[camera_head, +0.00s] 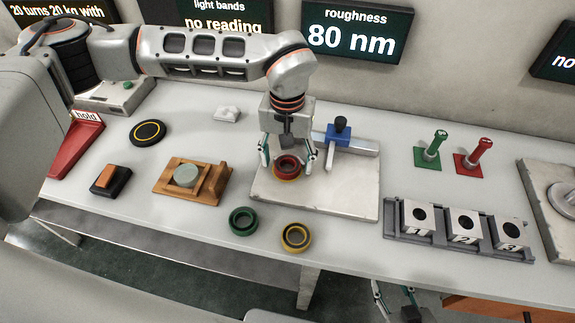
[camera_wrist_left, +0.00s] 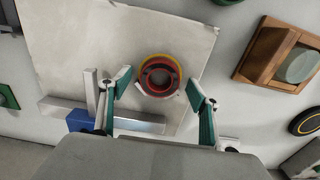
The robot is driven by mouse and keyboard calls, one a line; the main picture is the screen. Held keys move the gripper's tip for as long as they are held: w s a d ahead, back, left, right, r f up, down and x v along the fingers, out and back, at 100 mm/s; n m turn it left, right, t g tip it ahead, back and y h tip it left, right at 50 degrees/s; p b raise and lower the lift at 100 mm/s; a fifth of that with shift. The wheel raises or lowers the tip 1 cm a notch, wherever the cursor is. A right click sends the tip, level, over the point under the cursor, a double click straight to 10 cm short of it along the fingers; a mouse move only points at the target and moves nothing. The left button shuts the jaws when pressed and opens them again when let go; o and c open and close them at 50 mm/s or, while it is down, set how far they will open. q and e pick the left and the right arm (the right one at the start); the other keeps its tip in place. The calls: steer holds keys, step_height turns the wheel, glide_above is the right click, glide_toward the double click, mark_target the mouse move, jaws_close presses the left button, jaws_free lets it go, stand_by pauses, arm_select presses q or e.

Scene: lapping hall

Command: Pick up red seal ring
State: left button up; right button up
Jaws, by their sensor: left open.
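The red seal ring (camera_head: 288,164) sits on the pale stone plate (camera_head: 345,200), with a yellow rim showing below it. In the left wrist view the red ring (camera_wrist_left: 150,69) lies near the middle, with the yellow rim (camera_wrist_left: 177,68) around it and a dark centre. My left gripper (camera_head: 287,160) points down over the ring, open, with one finger on each side. In the left wrist view its fingertips (camera_wrist_left: 160,79) flank the ring with gaps and hold nothing. My right gripper (camera_head: 396,298) shows only partly at the bottom edge, below the table.
A green ring (camera_head: 243,221) and a yellow ring (camera_head: 296,237) lie in front of the plate. A blue clamp block (camera_head: 338,137) on a grey bar stands behind it. A wooden fixture (camera_head: 205,181) is left, and numbered blocks (camera_head: 464,225) are right.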

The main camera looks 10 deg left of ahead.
arm_select(q)
steer(key=c, duration=1.3)
